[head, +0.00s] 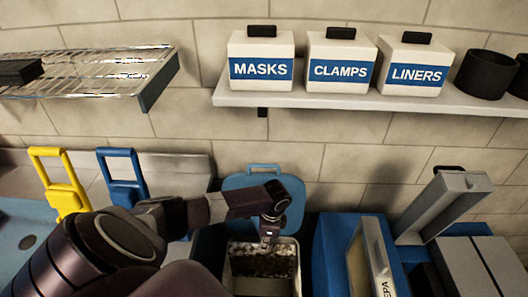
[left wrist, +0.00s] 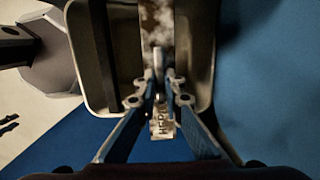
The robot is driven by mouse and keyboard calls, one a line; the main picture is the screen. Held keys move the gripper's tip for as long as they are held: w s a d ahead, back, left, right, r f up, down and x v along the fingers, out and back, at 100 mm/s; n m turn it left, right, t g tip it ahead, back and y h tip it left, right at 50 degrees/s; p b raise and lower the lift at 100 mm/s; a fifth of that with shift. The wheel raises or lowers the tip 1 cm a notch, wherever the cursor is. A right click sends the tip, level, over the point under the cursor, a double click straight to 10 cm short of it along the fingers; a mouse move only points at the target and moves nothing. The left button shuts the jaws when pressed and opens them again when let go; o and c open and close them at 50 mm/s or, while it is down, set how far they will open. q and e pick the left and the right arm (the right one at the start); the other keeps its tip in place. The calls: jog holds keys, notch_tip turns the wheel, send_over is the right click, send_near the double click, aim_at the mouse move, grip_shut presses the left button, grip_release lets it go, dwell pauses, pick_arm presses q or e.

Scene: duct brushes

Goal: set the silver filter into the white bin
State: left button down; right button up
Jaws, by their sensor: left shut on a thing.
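My left gripper (head: 270,232) points down over an open, pale-rimmed bin (head: 298,268), which I take for the white bin. In the left wrist view the gripper (left wrist: 161,84) is shut on a small metallic tab between its fingertips. The tab seems to belong to the silver filter (left wrist: 157,30), whose mottled, dusty grey face shows inside the bin's rim (left wrist: 82,52). The mottled face also shows within the bin in the head view (head: 262,265). Whether the filter touches the bin's floor is hidden. My right gripper is not in view.
A blue lid-like panel (head: 297,195) stands behind the bin. A blue unit (head: 335,255) with a pale filter lettered "EPA" (head: 383,285) stands close on the right. Yellow (head: 66,195) and blue (head: 128,190) handled tools stand left. A shelf (head: 235,99) holds labelled boxes.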

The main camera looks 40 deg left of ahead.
pick_arm(q)
jog(key=shift+f+b, duration=0.95)
jog(key=shift+f, duration=0.55)
notch_tip(320, 180, down, 11)
jog(key=b, duration=0.8)
jog(key=shift+f+b, duration=2.4)
jog(key=shift+f, duration=0.6)
jog(key=c, duration=2)
grip_release()
